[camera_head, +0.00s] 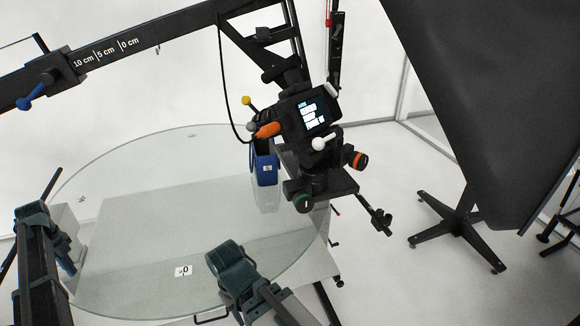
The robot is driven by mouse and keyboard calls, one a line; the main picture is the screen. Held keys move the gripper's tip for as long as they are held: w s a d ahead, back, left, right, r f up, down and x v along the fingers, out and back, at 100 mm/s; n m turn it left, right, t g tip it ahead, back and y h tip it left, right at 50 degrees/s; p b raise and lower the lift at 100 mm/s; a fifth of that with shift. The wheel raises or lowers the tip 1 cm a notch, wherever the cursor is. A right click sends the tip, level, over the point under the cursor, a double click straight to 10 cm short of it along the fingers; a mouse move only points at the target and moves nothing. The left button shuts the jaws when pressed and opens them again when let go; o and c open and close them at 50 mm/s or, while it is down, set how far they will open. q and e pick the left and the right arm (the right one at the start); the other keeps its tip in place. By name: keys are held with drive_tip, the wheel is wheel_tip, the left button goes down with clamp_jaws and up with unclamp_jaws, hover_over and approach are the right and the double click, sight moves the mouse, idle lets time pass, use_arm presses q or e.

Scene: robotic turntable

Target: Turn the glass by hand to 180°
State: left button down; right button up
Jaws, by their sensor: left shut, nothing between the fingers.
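The round glass plate (130,185) of the turntable fills the left half of the view. A small white label reading 0 (183,270) shows near its front edge. Other faint marks show at its left and far rim, too small to read surely. My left gripper (55,240) is at the left front edge of the glass, shut and empty. My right gripper (232,265) shows at the front right, over the glass edge in the picture. Whether it is open or touching the glass cannot be told.
A black camera (312,115) on a mount hangs from a dark boom (120,48) over the glass's right side. A blue block (265,168) stands below it at the rim. A large black panel (480,100) and a wheeled stand (460,220) are at the right.

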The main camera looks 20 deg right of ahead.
use_arm(q)
drive_tip(key=shift+w+a+r+p, duration=0.1)
drive_tip(key=shift+r+p, duration=0.55)
drive_tip(key=shift+p, duration=0.2)
wheel_tip(320, 180, up, 5)
drive_tip(key=p, duration=0.4)
drive_tip(key=shift+f+p, duration=0.15)
drive_tip(key=shift+p, duration=0.15)
drive_tip(key=shift+f, duration=0.1)
drive_tip(key=s+d+r+p, duration=0.1)
drive_tip(key=s+d, duration=0.7)
drive_tip(key=d, duration=0.5)
drive_tip(key=s+d+r+p, duration=0.1)
drive_tip(key=s+d, duration=0.7)
drive_tip(key=d, duration=0.5)
wheel_tip(320, 180, down, 6)
drive_tip(key=b, duration=0.6)
drive_tip(key=shift+w+f, duration=0.15)
